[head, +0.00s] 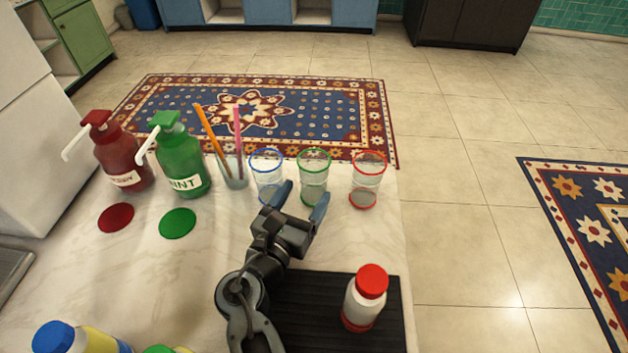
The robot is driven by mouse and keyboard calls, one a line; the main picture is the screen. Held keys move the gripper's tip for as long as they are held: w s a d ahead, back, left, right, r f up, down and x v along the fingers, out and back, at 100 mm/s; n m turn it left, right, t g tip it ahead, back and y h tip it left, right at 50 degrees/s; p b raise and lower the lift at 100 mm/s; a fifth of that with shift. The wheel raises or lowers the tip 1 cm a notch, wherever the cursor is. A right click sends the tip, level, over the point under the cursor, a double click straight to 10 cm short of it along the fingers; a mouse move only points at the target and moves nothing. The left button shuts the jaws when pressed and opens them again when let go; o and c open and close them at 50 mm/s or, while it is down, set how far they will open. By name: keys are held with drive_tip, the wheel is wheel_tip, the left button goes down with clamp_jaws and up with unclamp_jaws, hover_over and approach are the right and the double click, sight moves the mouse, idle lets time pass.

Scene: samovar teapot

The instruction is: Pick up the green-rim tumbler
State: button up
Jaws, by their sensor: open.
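The green-rim tumbler (314,179) is a clear glass standing upright at the far edge of the marble counter, between a blue-rim tumbler (267,178) on its left and a red-rim tumbler (366,183) on its right. My gripper (303,200) is open, with its blue fingertips reaching toward the green-rim tumbler from the near side. The left fingertip is between the blue-rim and green-rim tumblers. The right fingertip overlaps the lower right part of the green-rim tumbler. I cannot tell whether either finger touches glass.
A glass (234,172) with an orange and a pink straw stands left of the tumblers. Red (121,158) and green (182,162) pump bottles stand farther left, near red (116,218) and green (178,223) discs. A red-capped bottle (365,298) stands on a black mat (309,297).

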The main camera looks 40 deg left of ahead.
sight(308, 189)
drive_tip(key=shift+x, duration=2.4)
drive_tip(key=c, duration=0.7)
drive_tip(key=shift+c, duration=0.2)
wheel_tip(308, 189, up, 10)
drive_tip(key=p, duration=0.1)
drive_tip(key=shift+p, duration=0.3)
